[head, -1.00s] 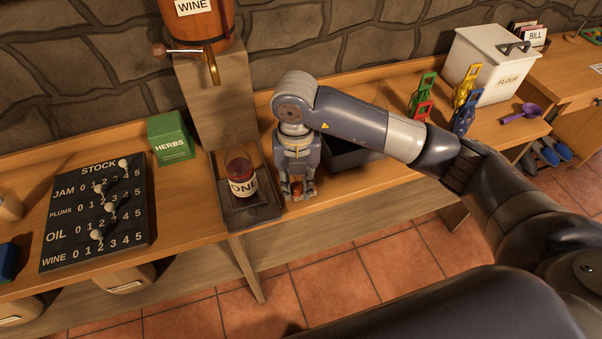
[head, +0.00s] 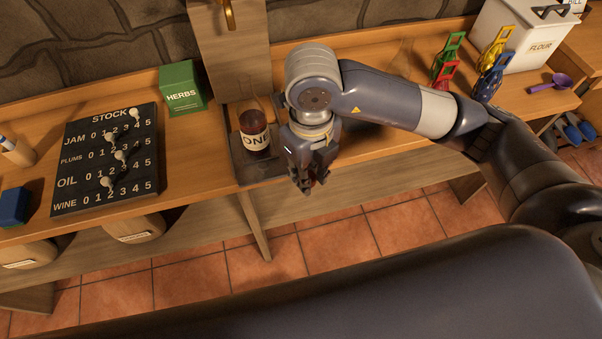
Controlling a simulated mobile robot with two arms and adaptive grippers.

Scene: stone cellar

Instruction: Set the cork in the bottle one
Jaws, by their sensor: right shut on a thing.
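The bottle labelled ONE (head: 256,136) is clear glass with dark red contents low inside. It stands upright on a dark tray (head: 243,172) on the counter, and its clear neck is faint. My right gripper (head: 309,187) is just right of the bottle, pointing down near the counter's front edge, apart from the bottle neck. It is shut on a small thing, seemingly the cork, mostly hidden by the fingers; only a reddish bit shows. My left gripper is not in view.
A green HERBS box (head: 182,88) and a black STOCK board (head: 106,160) lie left of the bottle. Coloured clips (head: 490,78), a white FLOUR bin (head: 528,38) and a purple scoop (head: 550,84) are at right. A wooden post (head: 230,50) stands behind the bottle.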

